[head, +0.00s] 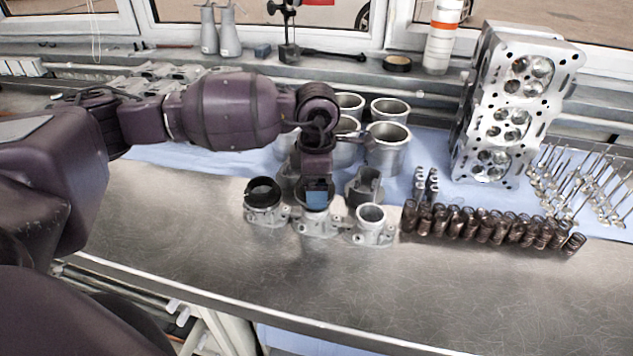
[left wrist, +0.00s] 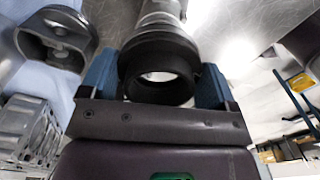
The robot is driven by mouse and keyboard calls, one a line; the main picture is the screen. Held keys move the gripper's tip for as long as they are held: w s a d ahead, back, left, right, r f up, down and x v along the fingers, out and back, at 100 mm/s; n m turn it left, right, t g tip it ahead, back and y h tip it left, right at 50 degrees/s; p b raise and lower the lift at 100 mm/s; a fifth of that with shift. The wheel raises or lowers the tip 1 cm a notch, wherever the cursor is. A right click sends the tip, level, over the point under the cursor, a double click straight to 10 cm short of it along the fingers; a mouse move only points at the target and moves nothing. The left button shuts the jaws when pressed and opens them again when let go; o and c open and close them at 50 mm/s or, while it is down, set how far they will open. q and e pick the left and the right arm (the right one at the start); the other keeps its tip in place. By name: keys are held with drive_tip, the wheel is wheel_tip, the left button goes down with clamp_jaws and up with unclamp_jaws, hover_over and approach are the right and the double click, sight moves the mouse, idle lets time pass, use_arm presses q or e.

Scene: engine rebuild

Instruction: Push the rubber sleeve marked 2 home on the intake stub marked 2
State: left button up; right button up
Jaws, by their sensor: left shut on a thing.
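My left gripper (head: 317,197) comes down from above at the middle intake stub (head: 319,224). In the left wrist view its blue fingers (left wrist: 157,80) are shut on a black rubber sleeve (left wrist: 158,48), one on each side. The sleeve lines up with a pale metal stub (left wrist: 160,10) beyond it. It sits at or over the stub's mouth, but how far on I cannot tell. The left stub has a black sleeve (head: 263,190) on it. The right stub (head: 371,216) is bare. No number marks are readable. My right gripper is not in view.
The metal bench front (head: 250,275) is clear.

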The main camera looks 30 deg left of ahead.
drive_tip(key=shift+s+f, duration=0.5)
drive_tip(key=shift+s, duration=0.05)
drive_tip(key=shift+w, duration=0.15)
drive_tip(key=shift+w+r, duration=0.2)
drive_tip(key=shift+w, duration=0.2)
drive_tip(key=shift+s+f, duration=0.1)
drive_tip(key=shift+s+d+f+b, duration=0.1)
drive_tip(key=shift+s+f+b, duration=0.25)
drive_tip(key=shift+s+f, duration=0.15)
